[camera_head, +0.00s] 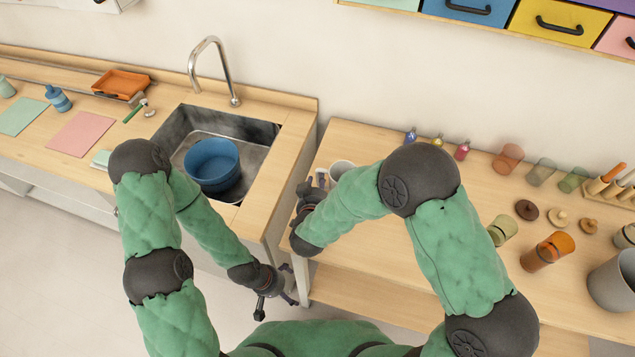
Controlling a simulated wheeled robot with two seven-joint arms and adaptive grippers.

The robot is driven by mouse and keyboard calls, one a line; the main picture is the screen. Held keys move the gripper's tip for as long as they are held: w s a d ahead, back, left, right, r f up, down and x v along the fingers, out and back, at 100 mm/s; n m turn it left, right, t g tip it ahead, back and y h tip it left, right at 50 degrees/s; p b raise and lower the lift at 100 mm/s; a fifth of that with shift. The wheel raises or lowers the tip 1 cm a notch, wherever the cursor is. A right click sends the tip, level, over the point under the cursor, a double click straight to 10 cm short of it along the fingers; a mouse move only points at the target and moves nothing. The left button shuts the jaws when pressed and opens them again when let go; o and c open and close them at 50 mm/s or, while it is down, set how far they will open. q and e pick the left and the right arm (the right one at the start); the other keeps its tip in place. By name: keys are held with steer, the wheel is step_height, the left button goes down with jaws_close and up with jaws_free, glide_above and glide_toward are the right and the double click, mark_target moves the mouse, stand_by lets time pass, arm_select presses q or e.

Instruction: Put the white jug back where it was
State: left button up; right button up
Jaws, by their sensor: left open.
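A white round vessel (341,167), which looks like the white jug, stands on the wooden table near its left end. My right forearm hides its lower part, and I cannot see a handle. My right gripper (312,186) is just left of the vessel, over the table's left end. Its fingers are small and partly hidden, so I cannot tell whether they are open or touch the vessel. My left gripper (277,300) is open and empty, low in front of the gap between sink counter and table.
A blue pot (212,163) sits in the sink (255,157) at left. Small coloured bottles (462,150), tinted glasses (508,158), an orange jar (548,250) and a grey bin (612,285) stand on the table (400,145). Coloured drawers (550,20) hang above.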

stand_by(0.3)
steer(key=shift+r, duration=0.1)
steer(key=p+v, duration=0.3)
steer(key=v, duration=0.8)
steer(key=shift+a+r, duration=0.1)
